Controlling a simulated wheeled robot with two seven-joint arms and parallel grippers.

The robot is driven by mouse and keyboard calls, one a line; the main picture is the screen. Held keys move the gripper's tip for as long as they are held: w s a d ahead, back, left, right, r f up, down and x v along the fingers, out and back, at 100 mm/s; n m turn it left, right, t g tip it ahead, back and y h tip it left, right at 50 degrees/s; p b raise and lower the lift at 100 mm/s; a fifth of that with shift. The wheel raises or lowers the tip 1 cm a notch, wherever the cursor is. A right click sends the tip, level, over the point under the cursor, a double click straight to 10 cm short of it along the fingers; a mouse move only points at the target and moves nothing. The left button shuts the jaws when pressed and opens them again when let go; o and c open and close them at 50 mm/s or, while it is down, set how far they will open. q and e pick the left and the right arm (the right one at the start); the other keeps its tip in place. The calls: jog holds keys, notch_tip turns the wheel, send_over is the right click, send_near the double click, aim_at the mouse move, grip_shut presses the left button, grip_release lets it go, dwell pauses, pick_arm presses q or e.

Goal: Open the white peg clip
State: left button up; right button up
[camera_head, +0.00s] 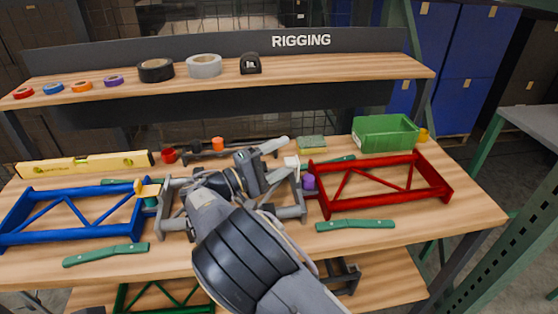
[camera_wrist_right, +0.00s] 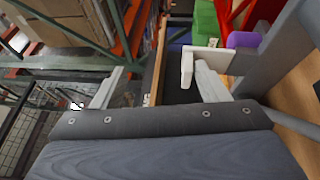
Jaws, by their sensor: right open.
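The white peg clip (camera_head: 291,162) is on the right part of the grey frame (camera_head: 300,205), in the middle of the bench. It is small in the head view, and I cannot tell whether it is open. In the right wrist view the white clip (camera_wrist_right: 188,66) shows as an L-shaped piece close to one finger; whether they touch is unclear. My right gripper (camera_head: 277,160) is open beside the clip. In the right wrist view its gripper (camera_wrist_right: 160,70) has two pale fingers well apart with nothing held. My left gripper is out of view.
A red frame (camera_head: 325,209) with a purple clip (camera_head: 309,182) stands right of the clip. A green bin (camera_head: 385,134), sponge (camera_head: 312,142) and yellow level (camera_head: 85,165) lie behind. Green-handled tools lie in front.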

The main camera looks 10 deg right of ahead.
jog(key=o, duration=0.5)
jog(key=r, duration=0.1)
jog(key=s+r, duration=0.2)
jog(key=r, duration=0.1)
jog(key=shift+a, duration=0.3)
jog(key=shift+s+a+r, duration=0.15)
jog(key=shift+s+r, duration=0.75)
jog(key=c, duration=0.9)
jog(key=s+a+r, duration=0.1)
jog(key=s+r, duration=0.2)
jog(key=s, duration=0.6)
jog(key=shift+r, duration=0.35)
jog(key=shift+s, duration=0.1)
